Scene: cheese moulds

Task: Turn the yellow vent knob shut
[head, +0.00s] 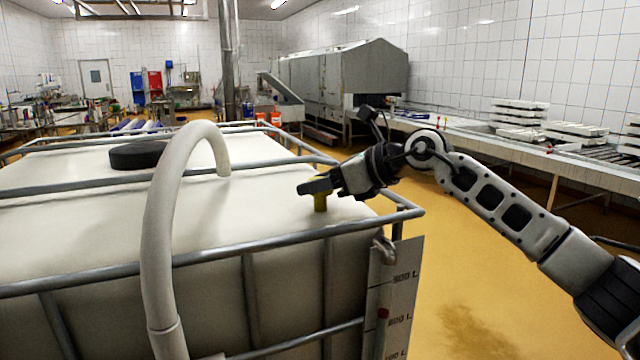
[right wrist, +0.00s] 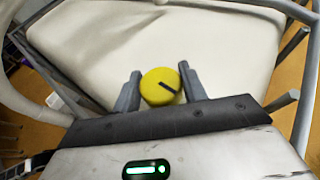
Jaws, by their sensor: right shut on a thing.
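The yellow vent knob (head: 320,202) stands on top of the white tank (head: 262,190), near its front right corner. In the right wrist view the knob (right wrist: 160,87) is round with a dark line on its top. That line runs slantwise, from upper left to lower right. My right gripper (head: 312,187) reaches in from the right and is shut on the knob. In the right wrist view its fingers (right wrist: 158,90) stand on either side of the knob. The fingers hide part of the knob in the head view. My left gripper is not in view.
Grey rails (head: 200,258) of a cage run around the tank. A thick pale hose (head: 160,220) arches over it at the left. A black round lid (head: 138,155) sits farther back. A level scale plate (head: 398,300) hangs at the front right corner. Yellow floor lies open to the right.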

